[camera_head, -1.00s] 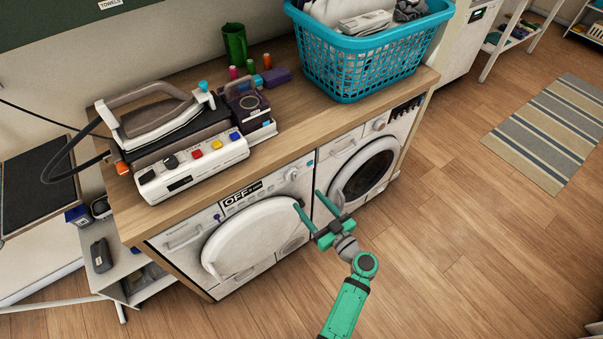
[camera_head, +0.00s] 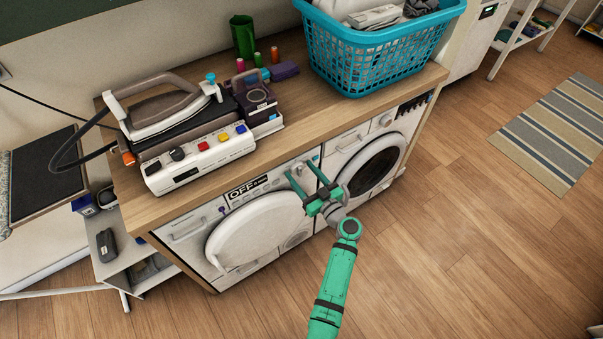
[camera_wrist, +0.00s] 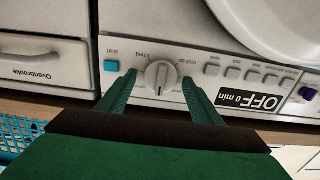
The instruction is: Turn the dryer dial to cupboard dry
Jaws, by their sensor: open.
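The dryer (camera_head: 262,235) is the left white machine under the counter, with a large round door and an "OFF 0 min" display (camera_head: 248,187). In the wrist view its panel is upside down, and the display (camera_wrist: 249,103) is right of the round grey dial (camera_wrist: 161,77). Small labels around the dial are mostly too small to read. My gripper (camera_head: 302,172) is open at the panel's right end. In the wrist view the fingers of my gripper (camera_wrist: 159,82) stand on either side of the dial, with small gaps; contact is not clear.
A blue start button (camera_wrist: 111,66) is left of the fingers in the wrist view. A second machine (camera_head: 372,165) stands to the right. The wooden counter (camera_head: 300,130) above holds an iron (camera_head: 165,105) and a teal basket (camera_head: 375,65). The floor in front is clear.

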